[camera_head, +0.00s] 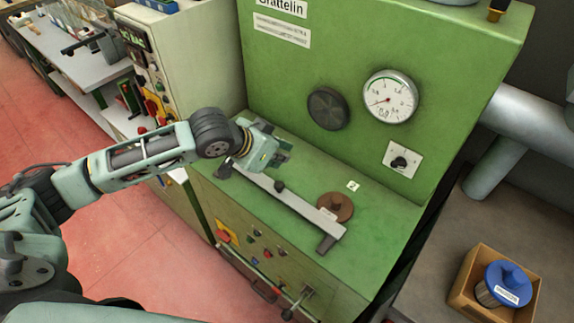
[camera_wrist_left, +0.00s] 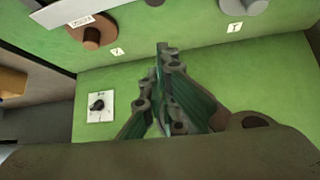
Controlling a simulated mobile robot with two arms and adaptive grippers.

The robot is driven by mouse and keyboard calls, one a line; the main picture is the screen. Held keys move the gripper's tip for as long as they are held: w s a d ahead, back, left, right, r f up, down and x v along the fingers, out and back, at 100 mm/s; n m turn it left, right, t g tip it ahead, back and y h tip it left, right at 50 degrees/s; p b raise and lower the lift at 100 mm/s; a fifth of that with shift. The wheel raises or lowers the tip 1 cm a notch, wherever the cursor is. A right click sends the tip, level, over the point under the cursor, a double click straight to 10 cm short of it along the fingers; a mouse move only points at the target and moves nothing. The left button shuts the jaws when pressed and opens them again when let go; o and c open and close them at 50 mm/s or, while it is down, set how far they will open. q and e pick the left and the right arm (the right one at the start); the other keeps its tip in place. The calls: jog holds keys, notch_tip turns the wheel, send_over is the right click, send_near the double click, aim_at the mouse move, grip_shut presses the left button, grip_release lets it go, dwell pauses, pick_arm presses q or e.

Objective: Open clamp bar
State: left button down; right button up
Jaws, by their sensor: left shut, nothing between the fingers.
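The clamp bar (camera_head: 290,203) is a long pale metal bar lying across the green machine's ledge, with a dark block at its near right end. Its pale end part also shows at the top left of the left wrist view (camera_wrist_left: 62,14). A brown round piece (camera_head: 335,207) with a label sits beside the bar; a brown piece (camera_wrist_left: 98,32) shows in the wrist view too. My left gripper (camera_head: 283,157) is over the back left of the ledge, near the bar's far end. Its fingers (camera_wrist_left: 162,50) are shut and empty. My right gripper is not in view.
The green machine's upright panel (camera_head: 350,60) rises close behind the ledge, with a gauge (camera_head: 390,97), a dark round knob (camera_head: 328,109) and a switch plate (camera_head: 402,159). A cardboard box (camera_head: 495,288) with a blue-topped item stands at the lower right.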

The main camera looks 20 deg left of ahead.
aim_at(279, 188)
pick_arm(q)
jog(key=p+x, duration=0.2)
jog(key=x, duration=0.8)
jog(key=s, duration=0.1)
jog(key=s+a+p, duration=0.1)
jog(key=shift+s+a, duration=0.15)
jog(key=shift+s, duration=0.15)
jog(key=shift+s+a+f+p, duration=0.15)
jog(key=shift+s+a+p, duration=0.25)
jog(key=shift+s, duration=0.25)
jog(key=shift+d, duration=0.1)
jog(key=shift+w+f, duration=0.1)
jog(key=shift+w, duration=0.05)
